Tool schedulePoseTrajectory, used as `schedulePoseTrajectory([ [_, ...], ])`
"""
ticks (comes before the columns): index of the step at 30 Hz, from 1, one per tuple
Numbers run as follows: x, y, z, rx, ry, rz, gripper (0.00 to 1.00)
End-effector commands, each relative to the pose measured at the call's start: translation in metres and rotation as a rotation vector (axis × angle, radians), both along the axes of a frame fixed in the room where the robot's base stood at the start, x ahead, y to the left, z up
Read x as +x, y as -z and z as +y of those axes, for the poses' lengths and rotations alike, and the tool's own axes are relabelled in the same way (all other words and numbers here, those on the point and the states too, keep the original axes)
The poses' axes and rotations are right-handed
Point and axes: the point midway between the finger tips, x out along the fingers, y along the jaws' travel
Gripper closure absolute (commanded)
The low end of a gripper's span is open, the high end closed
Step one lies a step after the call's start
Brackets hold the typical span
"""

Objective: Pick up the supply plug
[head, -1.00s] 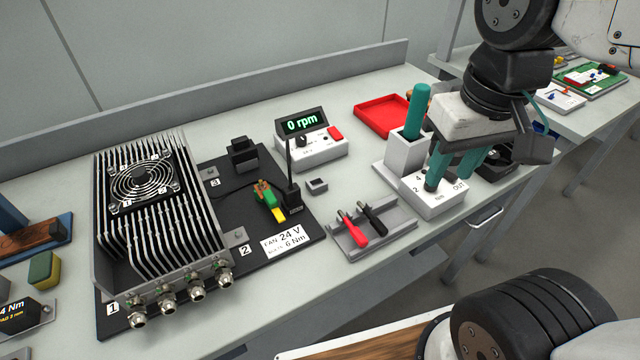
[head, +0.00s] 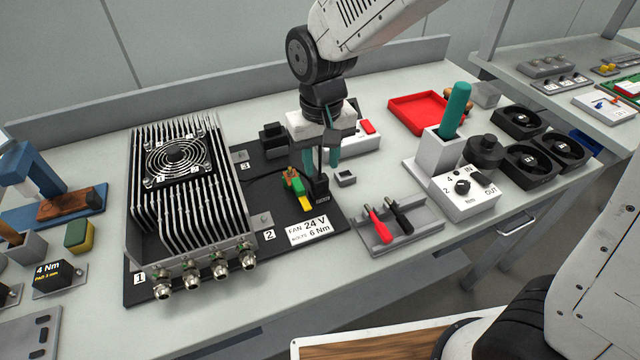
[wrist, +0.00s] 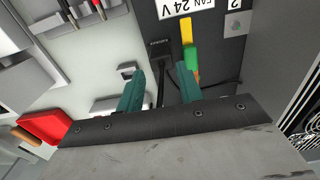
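A black block with a thin upright black stem (head: 320,189) stands on the black base plate (head: 300,258); it also shows in the wrist view (wrist: 161,47). Beside it lies a green, orange and yellow connector (head: 296,187), also in the wrist view (wrist: 188,45). No readable label tells which of these is the supply plug. My gripper (head: 320,164) is above the block, with its two teal fingers apart. In the wrist view my gripper (wrist: 160,75) has the stem between its fingers and shows no clear contact. Part of the stem is hidden by the gripper in the head view.
A finned housing (head: 190,215) with a fan stands left. A small grey socket (head: 345,178), a tray with red and black probes (head: 395,235) and a display unit (head: 362,143) are close by on the right. A red tray (head: 420,110) lies behind.

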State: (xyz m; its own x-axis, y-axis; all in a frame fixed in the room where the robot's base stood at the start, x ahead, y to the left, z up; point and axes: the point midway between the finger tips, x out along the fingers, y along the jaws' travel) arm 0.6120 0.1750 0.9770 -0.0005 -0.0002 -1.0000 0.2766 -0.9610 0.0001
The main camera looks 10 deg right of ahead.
Motion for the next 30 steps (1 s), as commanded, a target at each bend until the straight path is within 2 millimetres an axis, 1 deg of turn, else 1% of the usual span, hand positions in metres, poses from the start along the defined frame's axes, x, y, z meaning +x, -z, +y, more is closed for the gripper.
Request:
schedulePoseTrajectory([
  [9,0.003,0.044,0.002,-0.002,0.0,0.003,0.64],
  [11,0.003,0.051,0.002,-0.002,0.0,0.003,0.64],
  [15,0.003,0.057,0.002,0.0,0.0,-0.001,0.64],
  [20,0.003,0.056,0.002,0.0,0.0,-0.001,0.64],
  [21,0.003,0.056,0.002,0.0,0.0,-0.001,0.69],
  [23,0.003,0.056,0.002,0.0,0.0,-0.001,0.86],
  [24,0.003,0.056,0.002,0.0,0.0,-0.001,0.88],
  [30,0.003,0.056,0.002,0.0,0.0,-0.001,0.88],
])
